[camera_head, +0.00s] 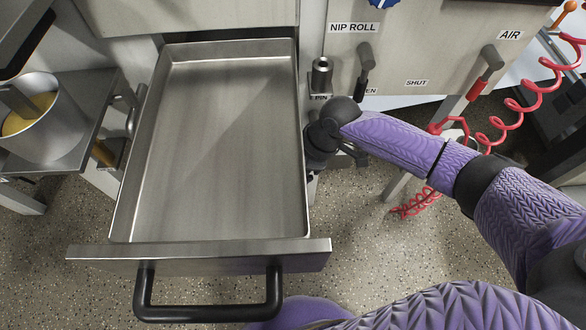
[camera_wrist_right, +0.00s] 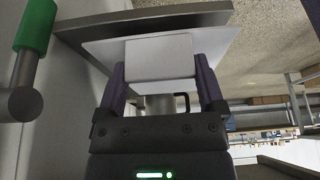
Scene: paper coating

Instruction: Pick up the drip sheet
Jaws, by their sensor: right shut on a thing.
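A white sheet (camera_wrist_right: 105,52), which looks like the drip sheet, shows in the right wrist view. It lies flat under a grey metal edge, and a pale block-like part (camera_wrist_right: 160,57) of it sits between my fingers. My right gripper (camera_wrist_right: 160,75) is shut on that part, one dark finger on each side. In the head view my right gripper (camera_head: 313,163) is low beside the right wall of the open drawer, mostly hidden by its own wrist. The sheet cannot be made out in the head view. My left gripper is not in view.
An empty steel drawer (camera_head: 112,228) is pulled out, with a black handle (camera_head: 208,312) in front. Levers (camera_head: 364,70) and (camera_head: 482,78) hang from the panel at right, near a red coiled hose (camera_head: 520,105). A pot (camera_head: 62,130) stands on the left shelf.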

